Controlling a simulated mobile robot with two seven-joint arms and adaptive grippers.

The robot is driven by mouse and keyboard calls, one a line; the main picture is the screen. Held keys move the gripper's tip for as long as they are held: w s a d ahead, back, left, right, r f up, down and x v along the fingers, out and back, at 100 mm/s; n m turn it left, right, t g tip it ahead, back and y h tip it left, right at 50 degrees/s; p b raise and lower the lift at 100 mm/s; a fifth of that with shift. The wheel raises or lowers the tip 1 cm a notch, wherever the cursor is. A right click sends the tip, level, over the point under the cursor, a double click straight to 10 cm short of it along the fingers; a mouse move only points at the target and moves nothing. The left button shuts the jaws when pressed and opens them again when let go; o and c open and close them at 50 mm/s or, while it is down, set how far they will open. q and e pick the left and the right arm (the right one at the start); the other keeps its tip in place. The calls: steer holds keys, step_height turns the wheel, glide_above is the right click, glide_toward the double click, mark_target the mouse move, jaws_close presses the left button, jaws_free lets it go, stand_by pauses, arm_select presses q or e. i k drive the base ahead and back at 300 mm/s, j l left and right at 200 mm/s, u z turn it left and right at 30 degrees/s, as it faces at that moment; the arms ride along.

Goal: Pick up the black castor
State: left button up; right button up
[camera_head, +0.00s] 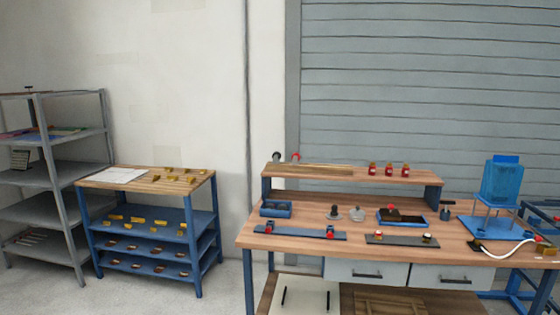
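No gripper of mine shows in this view. A small dark piece with a rounded top (334,212) stands on the wooden workbench (290,243), left of a grey piece (357,214). It may be the black castor, but it is too small to tell. Another small black round thing (277,157) sits at the left end of the bench's raised shelf (415,175), beside a red round one (296,157). Nothing is touching either dark piece except the surface beneath it.
The bench also holds a blue bin (276,209), a blue-edged tray (402,222), two flat bars with clamps (300,233) and a blue machine (501,182). A blue shelved table (95,184) and grey rack (35,178) stand left. Floor between is clear.

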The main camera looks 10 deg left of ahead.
mark_target(275, 156)
steer(key=i+j+u, duration=1)
steer(key=i+u, duration=0.2)
steer(key=i, duration=0.2)
steer(key=i+u, duration=0.4)
steer(key=i+j+z, duration=0.1)
steer(key=i+z, duration=0.3)
steer(key=i, duration=0.15)
steer(key=i+j+z, duration=0.25)
steer(key=i+z, duration=0.2)
steer(key=i+j+z, duration=0.5)
steer(key=z, duration=0.3)
steer(key=i+j+z, duration=0.15)
steer(key=z, duration=0.25)
steer(key=i+j+z, duration=0.15)
steer(key=z, duration=0.25)
steer(key=i+j+z, duration=0.1)
steer(key=j+z, duration=0.15)
steer(key=z, duration=0.15)
steer(key=i+j+z, duration=0.1)
steer(key=z, duration=0.3)
steer(key=k+j, duration=0.05)
steer(key=j, duration=0.05)
